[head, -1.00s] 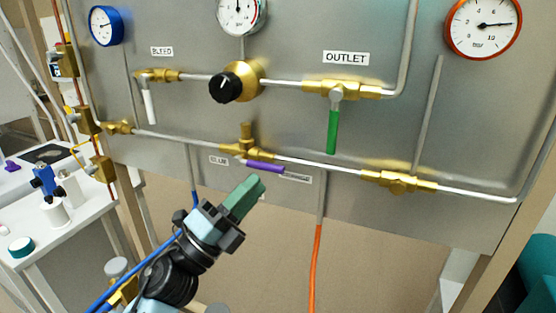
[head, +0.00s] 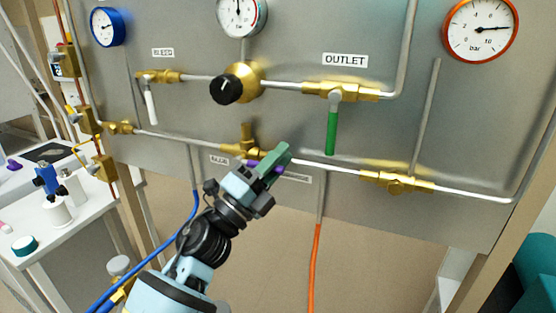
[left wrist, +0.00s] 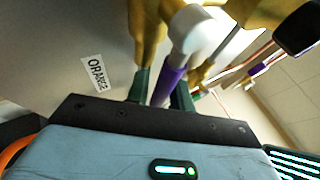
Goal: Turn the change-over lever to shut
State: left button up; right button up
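The change-over lever has a purple handle (head: 252,164) below a brass valve (head: 246,142) on the lower pipe of the panel. It lies nearly level, pointing right, partly hidden by my left gripper (head: 278,160). In the left wrist view the purple handle (left wrist: 168,86) lies between the green fingers of my left gripper (left wrist: 162,92). The fingers look apart, with a gap beside the handle; firm contact on both sides does not show. A label reading ORANGE (left wrist: 97,74) is on the panel beside it. My right gripper is out of view.
A green lever (head: 332,132) hangs down under the OUTLET label (head: 345,60). A white lever (head: 151,106) hangs at the left. A black knob (head: 226,89) sits above the brass valve. Blue (head: 194,190) and orange (head: 316,260) hoses run down below the panel.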

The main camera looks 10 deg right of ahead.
pick_arm(q)
grip_shut()
jog(key=shift+f, duration=0.15)
